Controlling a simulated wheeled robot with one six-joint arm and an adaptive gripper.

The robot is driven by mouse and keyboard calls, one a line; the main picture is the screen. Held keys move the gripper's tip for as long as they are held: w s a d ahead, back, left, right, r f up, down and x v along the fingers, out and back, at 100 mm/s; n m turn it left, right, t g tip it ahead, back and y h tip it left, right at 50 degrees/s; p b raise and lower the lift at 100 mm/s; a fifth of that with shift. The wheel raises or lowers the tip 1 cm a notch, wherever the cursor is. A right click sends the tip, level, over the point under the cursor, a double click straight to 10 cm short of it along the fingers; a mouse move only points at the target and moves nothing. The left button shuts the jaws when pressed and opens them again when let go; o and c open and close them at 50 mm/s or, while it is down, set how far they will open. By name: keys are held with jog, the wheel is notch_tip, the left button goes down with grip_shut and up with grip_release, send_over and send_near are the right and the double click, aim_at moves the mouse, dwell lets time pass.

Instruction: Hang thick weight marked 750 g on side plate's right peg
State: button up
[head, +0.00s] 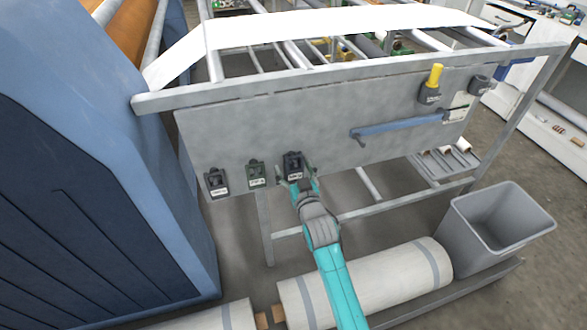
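The side plate (300,120) is a grey panel on the frame. Along its lower left edge are three dark labelled blocks: a left block (216,181), a middle greenish block (256,172) and a right block (293,162). Their labels are too small to read, so I cannot tell which is the 750 g weight. My gripper (295,175) is at the right block, with its fingers seen on either side of the block's lower part. I cannot tell whether they touch it. The pegs cannot be made out behind the blocks.
A blue bar handle (400,126) crosses the plate's right half. A dark block with a yellow knob (434,75) and another dark block (480,84) are at upper right. A blue machine housing (90,160) is at left.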

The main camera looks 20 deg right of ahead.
jog(key=shift+f, duration=0.15)
jog(key=s, duration=1.2)
jog(key=shift+s, duration=0.1)
jog(key=s+f+g, duration=0.1)
jog(key=s+f, duration=0.2)
jog(key=s, duration=0.9)
jog(key=s+f+g, duration=0.1)
jog(key=s+f, duration=0.3)
jog(key=s, duration=0.8)
jog(key=s+r, duration=0.3)
jog(key=s, duration=0.6)
jog(key=s+r+g, duration=0.1)
jog(key=s+r, duration=0.2)
jog(key=s, duration=0.7)
jog(key=shift+s+r, duration=0.15)
jog(key=shift+s, duration=0.15)
